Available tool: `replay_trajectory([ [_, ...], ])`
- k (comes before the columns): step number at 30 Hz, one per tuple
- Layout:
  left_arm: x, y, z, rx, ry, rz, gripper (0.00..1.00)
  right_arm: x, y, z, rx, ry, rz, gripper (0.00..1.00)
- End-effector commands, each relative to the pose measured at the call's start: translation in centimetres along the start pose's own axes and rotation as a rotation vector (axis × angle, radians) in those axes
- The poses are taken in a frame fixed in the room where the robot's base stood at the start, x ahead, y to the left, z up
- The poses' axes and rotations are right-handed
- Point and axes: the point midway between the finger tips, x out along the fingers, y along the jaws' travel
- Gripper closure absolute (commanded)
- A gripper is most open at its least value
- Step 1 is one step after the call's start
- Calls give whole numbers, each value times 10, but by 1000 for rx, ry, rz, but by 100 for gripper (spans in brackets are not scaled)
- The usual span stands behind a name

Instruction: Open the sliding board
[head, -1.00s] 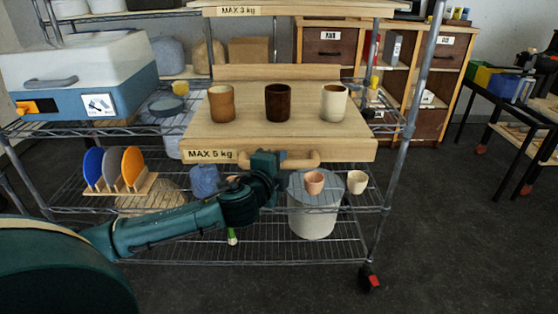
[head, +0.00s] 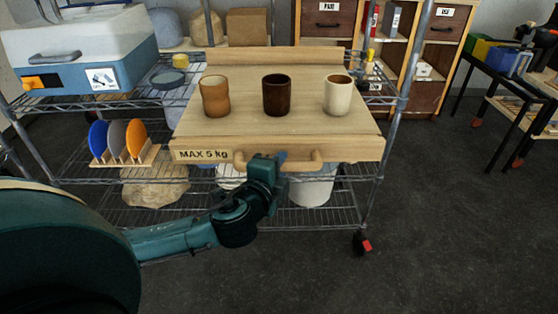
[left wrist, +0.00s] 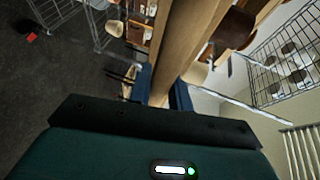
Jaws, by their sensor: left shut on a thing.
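The sliding board (head: 325,148) is a pale wooden shelf labelled "MAX 5 kg". It sticks out from the wire rack towards me, with a wooden bar handle (head: 306,160) on its front edge. My left gripper (head: 268,162) is shut on the handle near its middle. In the left wrist view, the gripper's two dark fingers (left wrist: 162,92) stand on both sides of pale wood. A tan cup (head: 215,97), a dark brown cup (head: 277,95) and a cream cup (head: 338,95) stand upright on the board. My right gripper is not in view.
A blue and white cooler box (head: 85,55) stands on the rack at left. Below it is a wooden holder with coloured discs (head: 117,142). A white bucket (head: 312,190) is partly hidden under the board. The floor (head: 440,240) at right is clear.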

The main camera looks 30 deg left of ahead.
Motion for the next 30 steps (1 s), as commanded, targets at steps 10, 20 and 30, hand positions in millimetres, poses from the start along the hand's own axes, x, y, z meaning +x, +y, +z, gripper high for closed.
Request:
replay_trajectory([
  [10,0,1,0,0,1,2,71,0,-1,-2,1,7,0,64],
  [20,0,0,0,0,0,1,59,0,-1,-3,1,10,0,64],
  [30,-34,2,-1,-1,3,5,59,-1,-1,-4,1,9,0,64],
])
